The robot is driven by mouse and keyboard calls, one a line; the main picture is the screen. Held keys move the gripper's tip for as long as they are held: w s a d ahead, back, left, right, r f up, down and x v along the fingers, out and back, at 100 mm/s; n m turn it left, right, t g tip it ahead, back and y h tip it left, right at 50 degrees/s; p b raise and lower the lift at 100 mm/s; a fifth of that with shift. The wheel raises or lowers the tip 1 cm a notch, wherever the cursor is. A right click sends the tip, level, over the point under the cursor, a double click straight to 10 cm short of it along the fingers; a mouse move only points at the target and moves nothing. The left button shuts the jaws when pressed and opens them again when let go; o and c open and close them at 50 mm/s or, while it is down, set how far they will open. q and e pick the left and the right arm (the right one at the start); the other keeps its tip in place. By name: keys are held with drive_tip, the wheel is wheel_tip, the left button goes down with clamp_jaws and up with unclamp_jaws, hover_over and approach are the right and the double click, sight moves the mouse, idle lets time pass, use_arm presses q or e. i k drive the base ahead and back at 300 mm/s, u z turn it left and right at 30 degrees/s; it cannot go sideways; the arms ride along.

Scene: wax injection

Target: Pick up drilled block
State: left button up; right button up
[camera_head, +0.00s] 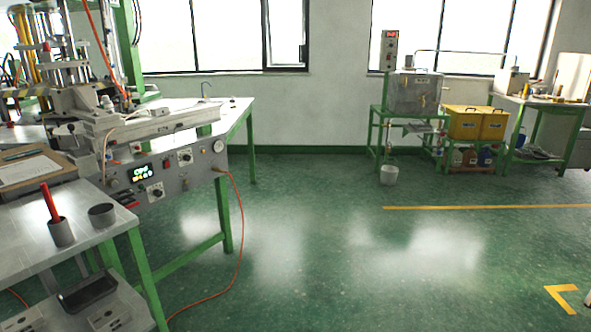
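I cannot make out a drilled block for certain in the head view. Metal parts sit on the injection machine (165,178) at the left, but they are too small and crowded to tell whether one is a drilled block. Neither my left nor my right gripper is in view.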

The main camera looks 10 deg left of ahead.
sight(164, 110)
drive_tip(key=i, duration=6.9)
drive_tip(key=u, duration=4.9)
